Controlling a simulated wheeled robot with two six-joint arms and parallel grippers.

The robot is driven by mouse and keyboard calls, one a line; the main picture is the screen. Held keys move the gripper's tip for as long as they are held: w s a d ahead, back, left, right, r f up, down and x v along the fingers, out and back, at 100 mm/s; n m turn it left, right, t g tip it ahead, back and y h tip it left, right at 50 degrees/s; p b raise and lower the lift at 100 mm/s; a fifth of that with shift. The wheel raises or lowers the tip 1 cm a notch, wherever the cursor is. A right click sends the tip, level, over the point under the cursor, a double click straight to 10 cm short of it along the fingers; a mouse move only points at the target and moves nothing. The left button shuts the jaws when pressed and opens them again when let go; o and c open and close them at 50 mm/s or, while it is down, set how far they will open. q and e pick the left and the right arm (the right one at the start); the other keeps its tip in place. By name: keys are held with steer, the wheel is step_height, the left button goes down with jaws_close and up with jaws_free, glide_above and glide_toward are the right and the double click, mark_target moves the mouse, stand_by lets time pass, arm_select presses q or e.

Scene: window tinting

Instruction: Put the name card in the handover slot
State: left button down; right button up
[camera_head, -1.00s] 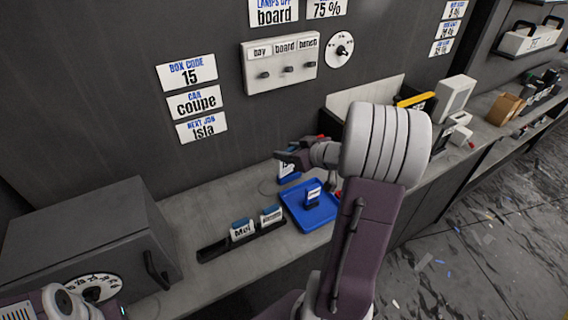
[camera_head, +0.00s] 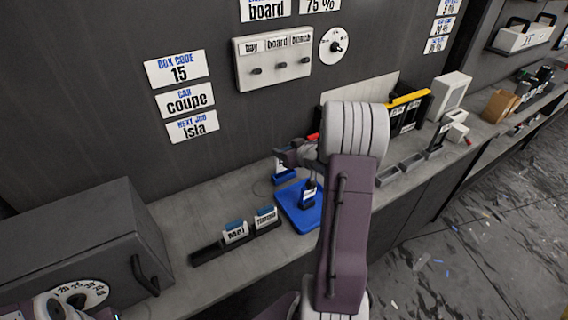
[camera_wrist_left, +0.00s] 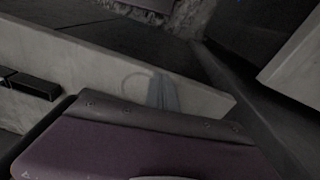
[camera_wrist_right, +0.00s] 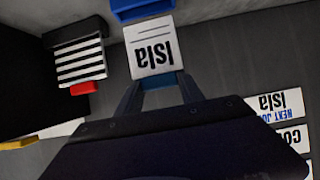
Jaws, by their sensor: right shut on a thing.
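The name card (camera_wrist_right: 152,52), white with "Isla" on it, hangs by its blue-grey top tab between the fingers of my right gripper (camera_wrist_right: 160,84). It looks upside down in the right wrist view. The card (camera_head: 280,164) also shows in the head view, at a blue block (camera_head: 285,177) on the counter behind the blue tray. Its lower edge is against or in front of this block (camera_wrist_right: 140,9); I cannot tell if it is seated. My left gripper (camera_wrist_left: 163,90) shows dim and empty in the left wrist view, its fingers together.
A blue tray (camera_head: 290,213) holds a small card stand. A dark box (camera_head: 80,235) with a dial stands at left. The wall sign (camera_head: 192,126) reads "Next job Isla". Bare counter lies left of the rack.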

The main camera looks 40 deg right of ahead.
mark_target(284, 169)
steer(key=shift+w+f, duration=0.1)
steer(key=shift+w, duration=0.15)
steer(key=shift+f, duration=0.2)
step_height(284, 169, down, 3)
steer(key=shift+s+f+b, duration=0.1)
steer(key=shift+b, duration=0.4)
steer(key=shift+f, duration=0.25)
steer(key=shift+f, duration=0.15)
steer(key=o, duration=1.3)
